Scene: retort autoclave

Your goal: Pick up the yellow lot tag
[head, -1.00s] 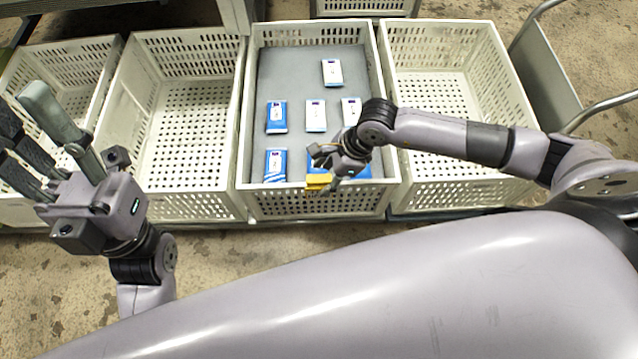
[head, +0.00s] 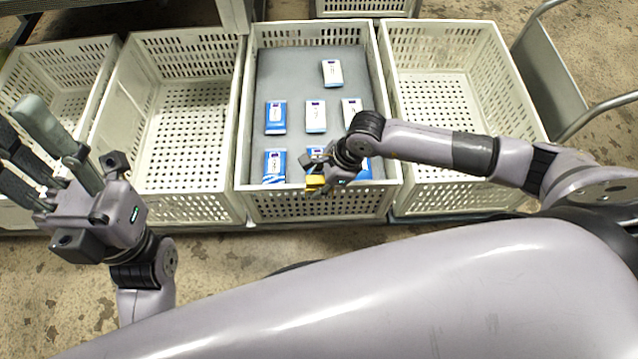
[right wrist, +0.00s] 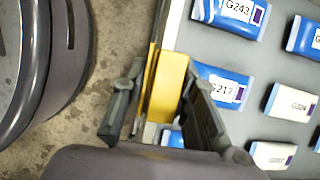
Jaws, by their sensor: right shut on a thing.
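The yellow lot tag (head: 315,183) is at the front wall of the crate with the grey liner, and it also shows in the right wrist view (right wrist: 167,86). My right gripper (head: 322,178) is shut on the tag; in the right wrist view its two fingers (right wrist: 160,105) lie on either side of it. Part of the tag is hidden by the fingers. I cannot tell whether the tag still touches the crate rim. My left gripper (head: 50,150) is at the left, fingers spread, open and empty, away from the tag.
The lined white crate (head: 250,110) holds several blue and white pouches, one a white pouch (head: 332,73). Empty white crates stand on both sides, such as the right crate (head: 450,95) and the left crate (head: 180,110). A metal cart (head: 560,90) stands at the far right.

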